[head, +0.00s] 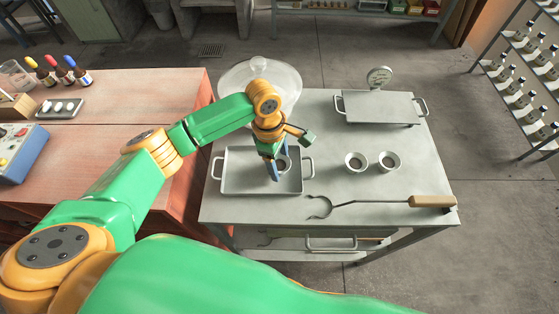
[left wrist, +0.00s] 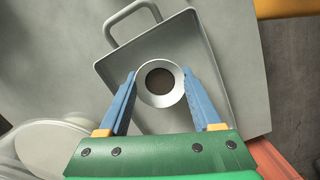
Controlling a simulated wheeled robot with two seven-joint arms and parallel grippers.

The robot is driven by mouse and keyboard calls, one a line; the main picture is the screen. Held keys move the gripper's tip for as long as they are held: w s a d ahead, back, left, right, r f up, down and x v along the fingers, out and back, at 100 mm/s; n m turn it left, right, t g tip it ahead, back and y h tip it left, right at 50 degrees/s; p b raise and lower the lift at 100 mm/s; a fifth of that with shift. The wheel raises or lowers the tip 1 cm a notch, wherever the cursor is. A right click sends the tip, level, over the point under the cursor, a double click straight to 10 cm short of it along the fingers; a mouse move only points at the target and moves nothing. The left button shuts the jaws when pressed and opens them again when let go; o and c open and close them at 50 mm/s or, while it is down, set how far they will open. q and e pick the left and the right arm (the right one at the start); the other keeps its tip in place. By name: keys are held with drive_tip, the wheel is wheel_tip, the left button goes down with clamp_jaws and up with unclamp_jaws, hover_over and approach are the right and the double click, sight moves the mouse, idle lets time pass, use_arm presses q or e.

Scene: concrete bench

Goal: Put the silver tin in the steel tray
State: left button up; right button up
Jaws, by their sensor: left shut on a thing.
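The silver tin (head: 284,164), a small round cup with a bright rim and a dark inside, is between the fingers of my left gripper (head: 276,172). It also shows in the left wrist view (left wrist: 176,97), with the blue fingers (left wrist: 161,88) on either side of it. The gripper is shut on the tin and points down over the steel tray (head: 236,160). The tin is within the tray's walls, seen from above (left wrist: 188,45). I cannot tell whether its base touches the tray floor. My right gripper is not in view.
Two similar cups (head: 356,161) (head: 388,161) stand right of the tray. Tongs with a wooden handle (head: 432,201) lie at the front of the bench. A scale (head: 380,106) stands at the back right, and a clear round vessel (head: 285,78) is behind the tray.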

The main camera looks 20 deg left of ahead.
use_arm(q)
drive_tip(key=o, duration=1.3)
drive_tip(key=shift+f, duration=0.1)
drive_tip(key=shift+o, duration=0.2)
wheel_tip(320, 180, up, 12)
drive_tip(key=a, duration=0.1)
drive_tip(key=shift+a+p, duration=0.3)
drive_tip(key=shift+p, duration=0.15)
